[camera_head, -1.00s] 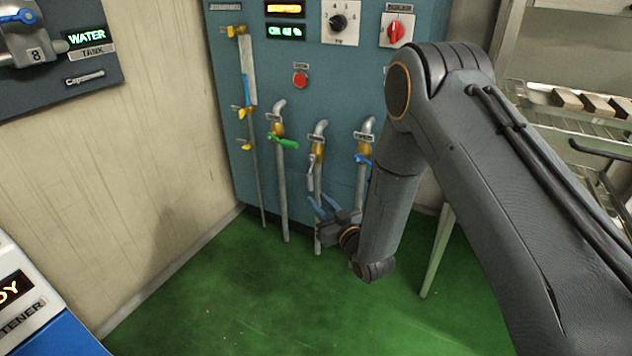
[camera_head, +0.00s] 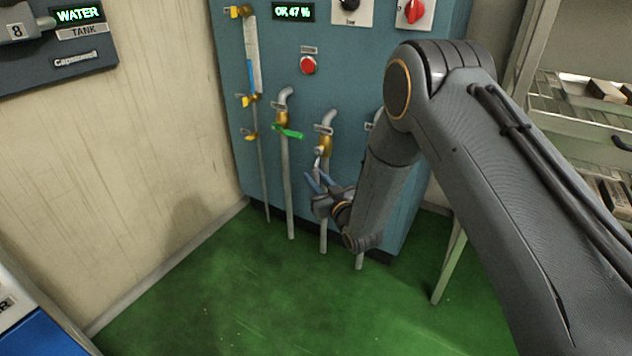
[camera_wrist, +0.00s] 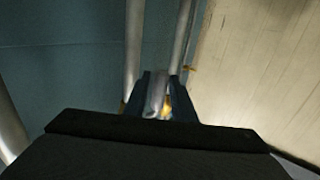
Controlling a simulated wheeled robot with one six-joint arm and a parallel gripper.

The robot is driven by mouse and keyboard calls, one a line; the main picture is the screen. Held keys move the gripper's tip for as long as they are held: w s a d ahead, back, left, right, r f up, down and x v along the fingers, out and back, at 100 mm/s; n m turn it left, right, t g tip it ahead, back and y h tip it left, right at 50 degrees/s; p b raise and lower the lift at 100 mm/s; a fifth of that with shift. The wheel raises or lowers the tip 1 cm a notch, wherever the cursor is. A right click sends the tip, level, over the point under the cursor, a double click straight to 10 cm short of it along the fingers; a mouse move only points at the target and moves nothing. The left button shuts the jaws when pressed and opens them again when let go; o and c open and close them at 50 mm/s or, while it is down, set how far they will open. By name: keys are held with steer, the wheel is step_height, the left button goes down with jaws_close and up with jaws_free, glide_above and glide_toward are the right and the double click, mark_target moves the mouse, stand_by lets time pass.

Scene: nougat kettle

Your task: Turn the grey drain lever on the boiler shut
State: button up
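The boiler (camera_head: 355,80) is a blue-green panel with several pipes on its front. The grey drain lever (camera_head: 318,160) hangs down from the brass valve (camera_head: 326,146) on the middle bent pipe. My gripper (camera_head: 315,177) points up at the lever's lower end, with its two blue fingers apart. In the wrist view a grey piece that looks like the lever (camera_wrist: 157,95) shows between the fingers, with brass beside it. I see a small gap between fingers and lever, and cannot tell whether either finger touches it.
A green lever (camera_head: 288,132) sits on the pipe to the left. Yellow taps (camera_head: 249,101) and a sight tube stand further left. My arm covers most of the right-hand pipe. A metal rack (camera_head: 575,120) stands at the right. The green floor (camera_head: 220,300) in front is clear.

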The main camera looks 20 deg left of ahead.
steer(key=shift+a, duration=0.1)
jaws_close()
